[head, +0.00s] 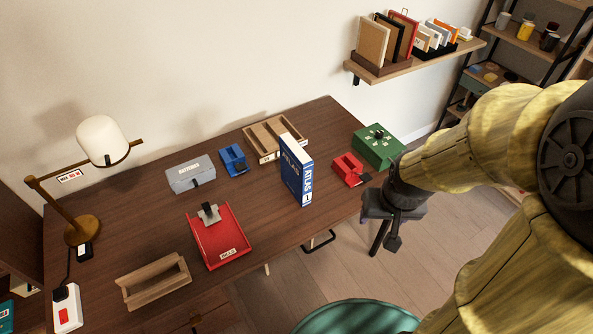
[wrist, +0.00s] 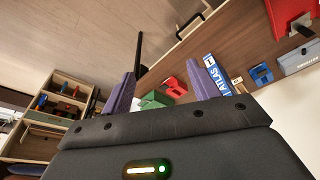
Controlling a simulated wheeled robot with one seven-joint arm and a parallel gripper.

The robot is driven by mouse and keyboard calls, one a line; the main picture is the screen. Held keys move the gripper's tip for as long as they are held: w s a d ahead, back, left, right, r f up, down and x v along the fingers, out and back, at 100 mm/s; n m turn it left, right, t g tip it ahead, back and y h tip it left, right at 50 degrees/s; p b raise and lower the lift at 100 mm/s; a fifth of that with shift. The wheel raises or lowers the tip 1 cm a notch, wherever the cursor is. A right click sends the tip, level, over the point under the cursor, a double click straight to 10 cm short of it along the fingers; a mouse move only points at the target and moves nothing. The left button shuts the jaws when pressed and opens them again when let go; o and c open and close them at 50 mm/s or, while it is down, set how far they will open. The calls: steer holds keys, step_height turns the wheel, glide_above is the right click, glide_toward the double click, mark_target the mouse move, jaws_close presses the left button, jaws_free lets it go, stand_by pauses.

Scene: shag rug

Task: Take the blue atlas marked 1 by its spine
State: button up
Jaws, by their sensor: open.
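The blue atlas marked 1 (head: 297,172) stands upright on the desk right of centre, with its white-lettered spine facing the desk's front edge and its cover toward the left. In the wrist view, the atlas (wrist: 217,76) shows just right of the right-hand finger, farther off, partly hidden by it. My gripper (head: 384,240) hangs beyond the desk's right end, to the right of the atlas and apart from it. In the wrist view, my gripper (wrist: 158,82) has its two purple fingers spread with nothing held between them.
A red tape dispenser-like object (head: 349,169) and a green box (head: 377,146) stand right of the atlas. A wooden tray (head: 264,146) and a blue object (head: 233,160) lie behind and left. A red tray (head: 218,237) is front left. Desk directly before the spine is clear.

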steer(key=w+a+f+n+t+y+b, duration=0.15)
steer(key=w+f+n+t+b, duration=0.3)
steer(key=w+f, duration=0.7)
steer(key=w+a+f+n+t+y+b, duration=0.1)
steer(key=a+f+n+t+y+b, duration=0.1)
steer(key=a+f+t+y+b, duration=0.5)
steer(key=shift+w+a+f+t+y+b, duration=0.45)
steer(key=shift+f+y+b, duration=0.4)
steer(key=shift+f, duration=0.45)
steer(key=shift+a, duration=0.1)
steer(key=shift+n, duration=0.25)
steer(key=b+x, duration=0.1)
steer(key=b, duration=0.1)
steer(key=b+x, duration=0.1)
steer(key=b, duration=0.2)
steer(key=b+x, duration=0.2)
steer(key=shift+w+f+b, duration=0.1)
steer(key=shift+f+b, duration=0.15)
steer(key=shift+b, duration=0.1)
steer(key=b, duration=0.3)
steer(key=shift+w+a, duration=0.25)
